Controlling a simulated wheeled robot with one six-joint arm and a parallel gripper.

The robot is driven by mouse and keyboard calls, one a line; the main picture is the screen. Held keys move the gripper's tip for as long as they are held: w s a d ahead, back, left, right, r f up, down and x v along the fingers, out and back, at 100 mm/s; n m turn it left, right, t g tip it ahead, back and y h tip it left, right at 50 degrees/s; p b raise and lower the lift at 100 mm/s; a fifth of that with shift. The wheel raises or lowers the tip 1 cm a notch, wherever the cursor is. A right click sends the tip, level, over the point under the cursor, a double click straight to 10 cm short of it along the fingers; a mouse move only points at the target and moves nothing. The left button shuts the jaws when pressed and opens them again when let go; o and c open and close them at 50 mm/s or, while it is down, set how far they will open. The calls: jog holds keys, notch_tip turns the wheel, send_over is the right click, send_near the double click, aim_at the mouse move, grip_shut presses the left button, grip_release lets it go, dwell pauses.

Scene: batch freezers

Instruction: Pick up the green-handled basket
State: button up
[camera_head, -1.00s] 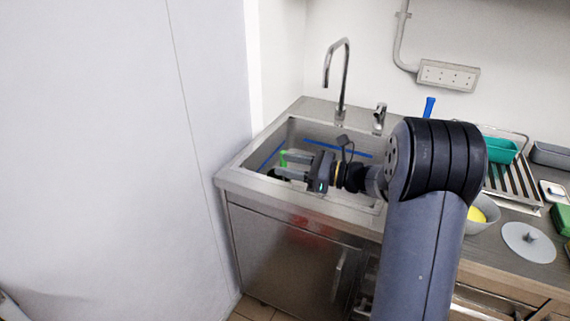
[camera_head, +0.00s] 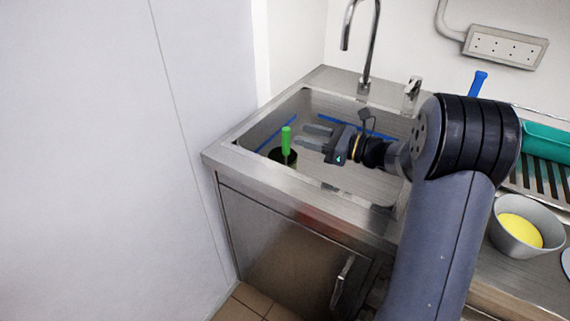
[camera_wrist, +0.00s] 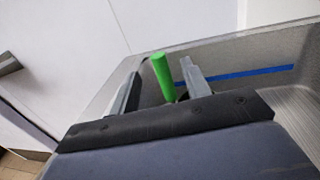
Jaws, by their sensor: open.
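The green-handled basket stands in the sink at its left end. Its upright green handle (camera_head: 286,140) rises from a dark round body (camera_head: 283,157) low in the basin. My gripper (camera_head: 305,136) is open and points left at the handle from the right, with its fingertips a little short of it in the head view. In the wrist view the green handle (camera_wrist: 163,76) shows between the two fingers (camera_wrist: 158,75), apart from both as far as I can tell. The basket's body is mostly hidden there by the gripper.
The steel sink (camera_head: 255,167) has a raised rim around my gripper. A tall faucet (camera_head: 371,50) stands behind it. A white wall panel (camera_head: 90,150) is close on the left. A grey bowl (camera_head: 510,232) with something yellow sits on the counter at right.

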aim_at(283, 148)
jog(key=x, duration=0.8)
jog(key=shift+s, duration=0.1)
grip_shut()
dwell(0.4)
